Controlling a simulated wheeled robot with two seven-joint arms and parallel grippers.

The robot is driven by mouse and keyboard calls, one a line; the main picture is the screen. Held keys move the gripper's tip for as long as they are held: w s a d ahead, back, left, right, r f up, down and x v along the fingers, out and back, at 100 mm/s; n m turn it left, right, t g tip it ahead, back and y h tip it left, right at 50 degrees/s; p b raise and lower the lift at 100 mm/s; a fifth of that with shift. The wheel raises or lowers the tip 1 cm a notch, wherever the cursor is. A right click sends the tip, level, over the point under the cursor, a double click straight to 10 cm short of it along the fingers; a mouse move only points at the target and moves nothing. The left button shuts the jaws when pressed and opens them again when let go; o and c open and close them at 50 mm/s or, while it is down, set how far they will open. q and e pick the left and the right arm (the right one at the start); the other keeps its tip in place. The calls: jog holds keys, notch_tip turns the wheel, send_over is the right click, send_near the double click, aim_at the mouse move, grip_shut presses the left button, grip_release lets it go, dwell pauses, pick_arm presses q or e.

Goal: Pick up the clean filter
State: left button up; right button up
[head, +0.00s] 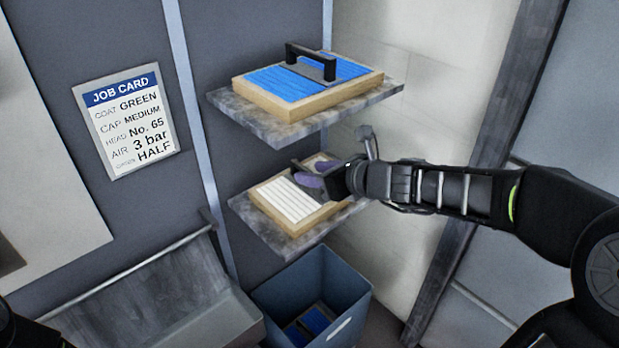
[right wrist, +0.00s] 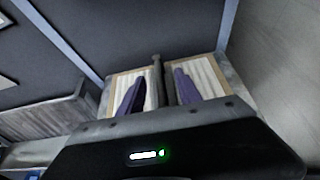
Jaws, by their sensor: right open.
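The clean filter (head: 290,200) has white pleats in a tan frame and lies on the lower shelf (head: 278,239). Its dark handle shows in part, mostly hidden by my gripper. My right gripper (head: 308,174) is at the filter's handle, and it is open. In the right wrist view, the purple fingertips (right wrist: 160,85) stand on either side of the filter's dark handle (right wrist: 157,68), with white pleats (right wrist: 203,75) to both sides. I cannot tell whether the fingers touch the handle. My left gripper is not in view.
A blue-pleated filter (head: 290,82) with a black handle lies on the upper shelf (head: 275,128), above my right gripper. A blue-grey bin (head: 345,318) holding blue filters stands below. A job card (head: 127,121) hangs on the left wall. A grey trough (head: 180,290) is at lower left.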

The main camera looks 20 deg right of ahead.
jog(key=shift+w+a+f, duration=0.1)
jog(key=shift+w, duration=0.1)
grip_shut()
dwell(1.2)
notch_tip(320, 180, up, 6)
jog(key=p, duration=0.5)
jog(key=shift+f, duration=0.35)
jog(key=shift+r+p, duration=1)
